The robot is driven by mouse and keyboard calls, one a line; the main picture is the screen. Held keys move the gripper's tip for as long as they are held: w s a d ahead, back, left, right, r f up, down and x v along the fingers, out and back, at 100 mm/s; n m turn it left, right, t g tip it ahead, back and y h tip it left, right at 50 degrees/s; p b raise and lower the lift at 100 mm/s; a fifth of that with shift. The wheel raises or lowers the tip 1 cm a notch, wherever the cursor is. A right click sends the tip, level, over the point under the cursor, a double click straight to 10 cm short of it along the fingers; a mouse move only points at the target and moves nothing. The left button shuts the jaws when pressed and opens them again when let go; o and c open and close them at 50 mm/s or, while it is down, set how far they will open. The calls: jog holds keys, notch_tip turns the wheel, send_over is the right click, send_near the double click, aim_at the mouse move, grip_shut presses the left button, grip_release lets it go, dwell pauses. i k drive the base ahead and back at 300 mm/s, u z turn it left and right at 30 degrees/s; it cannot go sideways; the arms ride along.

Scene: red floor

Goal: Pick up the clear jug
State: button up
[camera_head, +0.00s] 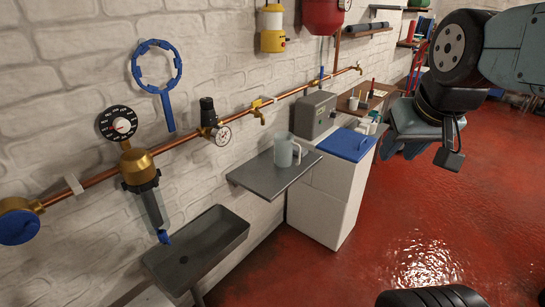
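The clear jug (284,150) stands upright on a grey wall shelf (253,176), with its handle toward the right. It is translucent and pale. My gripper (405,150) is at the right of the view, raised over the red floor and well apart from the jug. Its fingers point down and are seen partly from the side, so their opening is hard to make out. I see nothing held in it.
A copper pipe with a gauge (221,135) and brass taps runs along the wall above the shelf. A grey sink (197,249) is at the lower left. A white cabinet with a blue lid (347,144) stands right of the shelf. The red floor (440,220) in front is clear.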

aim_at(284, 143)
jog(key=z, duration=0.15)
jog(key=i, duration=1.2)
jog(key=u, duration=0.05)
